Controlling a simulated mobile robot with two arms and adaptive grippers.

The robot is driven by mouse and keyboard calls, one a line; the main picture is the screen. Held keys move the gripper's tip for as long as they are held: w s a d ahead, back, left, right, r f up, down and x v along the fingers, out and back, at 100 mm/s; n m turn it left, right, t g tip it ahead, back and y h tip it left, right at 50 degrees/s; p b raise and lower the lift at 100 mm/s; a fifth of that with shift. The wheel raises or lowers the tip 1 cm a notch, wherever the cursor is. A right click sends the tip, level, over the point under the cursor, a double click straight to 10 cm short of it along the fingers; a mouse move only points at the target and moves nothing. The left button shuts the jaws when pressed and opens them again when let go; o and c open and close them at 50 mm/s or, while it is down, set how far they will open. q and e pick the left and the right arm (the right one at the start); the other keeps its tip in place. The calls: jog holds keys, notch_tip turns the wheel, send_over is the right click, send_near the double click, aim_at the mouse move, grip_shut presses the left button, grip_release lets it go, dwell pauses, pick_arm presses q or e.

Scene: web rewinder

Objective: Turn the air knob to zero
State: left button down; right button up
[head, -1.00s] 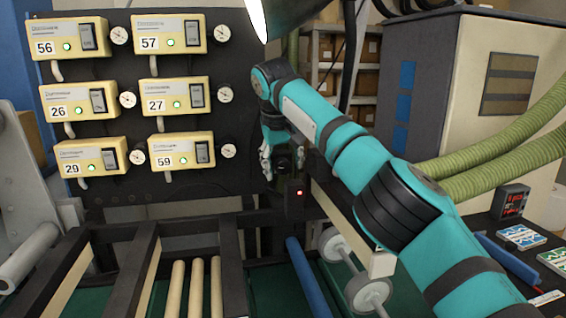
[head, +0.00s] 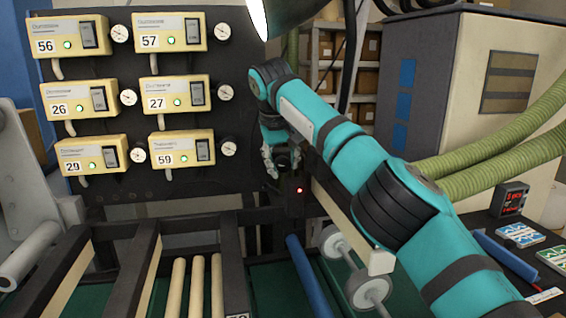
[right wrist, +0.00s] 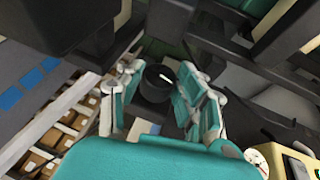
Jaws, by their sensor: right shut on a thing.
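My right gripper (head: 282,160) hangs at the dark stand just right of the panel of yellow units. It is shut on the air knob, a dark round knob (right wrist: 157,84) with a white mark on its face. In the right wrist view the teal fingers of my right gripper (right wrist: 155,92) stand on both sides of the knob. In the head view the knob is mostly hidden among the fingers and the dark stand. My left gripper is not in view.
A small red light (head: 299,189) glows just below the right gripper. Yellow numbered units (head: 180,92) with dials fill the panel at left. A lamp (head: 290,14) hangs above the arm. Rollers (head: 197,287) lie in front, and a small red display (head: 509,199) stands at right.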

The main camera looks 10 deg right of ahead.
jog(key=h, duration=0.2)
jog(key=shift+a+n+h, duration=0.2)
jog(key=shift+n+h, duration=0.1)
jog(key=shift+h, duration=0.1)
jog(key=shift+f+n+t+h, duration=0.15)
jog(key=shift+n+t+h, duration=0.2)
jog(key=shift+h, duration=1.35)
jog(key=o, duration=1.1)
jog(key=shift+o, duration=0.2)
